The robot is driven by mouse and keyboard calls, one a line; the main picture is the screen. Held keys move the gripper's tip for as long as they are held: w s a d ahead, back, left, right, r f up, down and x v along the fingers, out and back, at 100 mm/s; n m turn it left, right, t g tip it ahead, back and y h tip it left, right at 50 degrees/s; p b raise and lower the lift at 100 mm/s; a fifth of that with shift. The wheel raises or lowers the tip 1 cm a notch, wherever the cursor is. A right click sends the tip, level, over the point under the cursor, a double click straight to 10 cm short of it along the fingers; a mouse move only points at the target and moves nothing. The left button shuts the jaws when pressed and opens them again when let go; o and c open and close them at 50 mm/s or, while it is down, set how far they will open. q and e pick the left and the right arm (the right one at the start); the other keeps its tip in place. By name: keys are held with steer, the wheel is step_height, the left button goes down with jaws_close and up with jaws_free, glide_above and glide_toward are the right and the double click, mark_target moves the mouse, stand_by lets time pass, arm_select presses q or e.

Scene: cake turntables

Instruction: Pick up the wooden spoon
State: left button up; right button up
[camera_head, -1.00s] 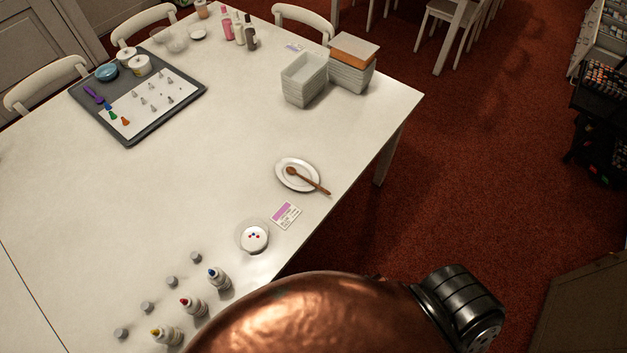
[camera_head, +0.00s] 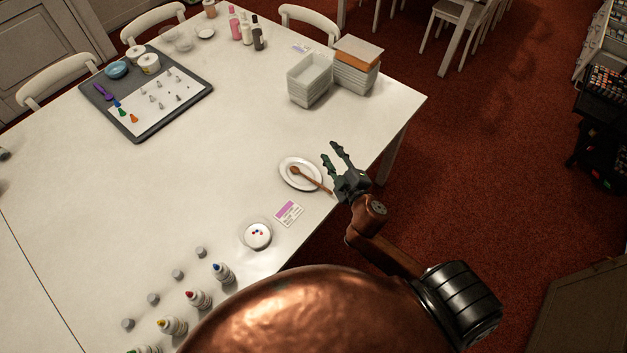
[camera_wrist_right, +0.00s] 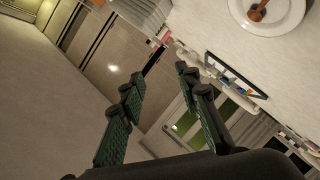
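The wooden spoon (camera_head: 312,179) lies on a white plate (camera_head: 286,181) near the table's right edge, its bowl on the plate and its handle reaching over the rim toward my gripper. My right gripper (camera_head: 332,154) is just right of the plate, fingers apart and empty. In the right wrist view the right gripper (camera_wrist_right: 160,86) also shows open with nothing between the fingers. There, the spoon (camera_wrist_right: 258,11) and plate (camera_wrist_right: 268,28) are at the top right, cut off by the frame edge. My left gripper is not in view.
A card (camera_head: 289,214) and a small dish (camera_head: 258,248) lie in front of the plate. Stacked containers (camera_head: 309,92) stand behind it. Several bottles (camera_head: 222,272) stand at the front. A grey tray (camera_head: 143,133) is at the back left. The table middle is clear.

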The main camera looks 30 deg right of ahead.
steer(key=w+a+r+n+t+y, duration=0.1)
steer(key=a+r+n+t+y, duration=0.2)
steer(key=a+r+n+y, duration=0.85)
steer(key=s+a+r+n+g+y, duration=0.2)
steer(key=a+n+g+y, duration=0.15)
steer(key=a+n, duration=0.45)
steer(key=n+g+h, duration=1.1)
steer(key=n, duration=0.1)
glide_toward(322, 186)
steer(key=shift+w+a+f, duration=0.35)
steer(key=shift+a+f, duration=0.1)
steer(key=shift+f, duration=0.15)
steer(key=shift+x, duration=0.9)
steer(key=x, duration=0.5)
steer(key=shift+d+f, duration=0.35)
steer(key=shift+f, duration=0.05)
